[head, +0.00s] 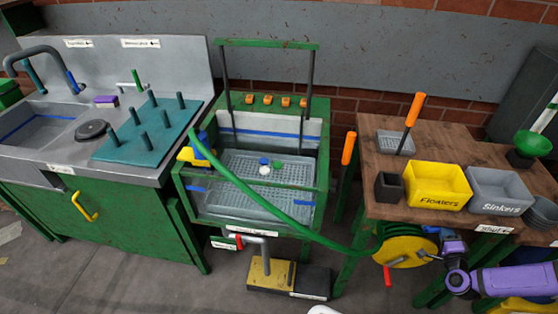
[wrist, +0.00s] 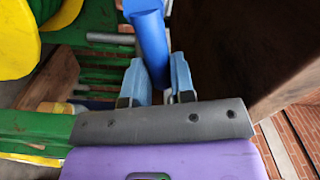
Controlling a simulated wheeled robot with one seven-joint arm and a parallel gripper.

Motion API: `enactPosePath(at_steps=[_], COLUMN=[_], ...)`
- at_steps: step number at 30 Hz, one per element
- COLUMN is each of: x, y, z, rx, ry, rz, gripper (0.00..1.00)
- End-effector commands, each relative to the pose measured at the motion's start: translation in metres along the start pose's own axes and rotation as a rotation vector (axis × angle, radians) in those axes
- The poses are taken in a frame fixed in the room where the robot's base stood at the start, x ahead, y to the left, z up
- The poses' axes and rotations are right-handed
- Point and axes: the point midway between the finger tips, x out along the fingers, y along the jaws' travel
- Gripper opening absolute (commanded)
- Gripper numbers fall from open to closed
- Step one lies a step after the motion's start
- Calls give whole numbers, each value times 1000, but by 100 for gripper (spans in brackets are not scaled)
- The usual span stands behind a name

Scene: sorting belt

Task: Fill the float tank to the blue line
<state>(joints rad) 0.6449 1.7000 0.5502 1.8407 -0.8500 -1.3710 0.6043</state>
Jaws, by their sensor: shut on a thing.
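The float tank (head: 179,178) is a green-framed tank with blue line marks (head: 270,133) on its inner walls. I cannot make out a water level. A perforated grey tray (head: 240,180) inside bears a few small balls. A green hose (head: 285,219) runs from its yellow nozzle (head: 193,157) at the tank's left rim to the yellow reel (head: 404,250) under the wooden table. My gripper (wrist: 160,72) is shut on a blue handle (wrist: 148,32), beside the reel in the head view. What the handle's hidden end joins is unclear.
The wooden table (head: 380,175) with yellow Floaters (head: 438,200) and grey Sinkers (head: 490,207) bins stands close above my gripper. A yellow-and-black pedal unit (head: 272,274) lies on the floor before the tank. A sink bench (head: 60,152) is at left. Open floor lies front left.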

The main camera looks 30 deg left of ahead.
Motion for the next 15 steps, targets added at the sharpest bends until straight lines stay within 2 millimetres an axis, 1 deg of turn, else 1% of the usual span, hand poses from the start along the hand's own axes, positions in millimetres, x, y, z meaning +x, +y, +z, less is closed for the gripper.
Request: enactPosePath(at_steps=[1,3,6,15], x=[-1,-1,-1,-1], y=[-3,-6,-8,-10], z=[5,4,5,5], rx=[-44,-105,-151,-177], ry=[-11,-10,-10,-10], rz=[1,1,1,1], gripper=[1,1,1,1])
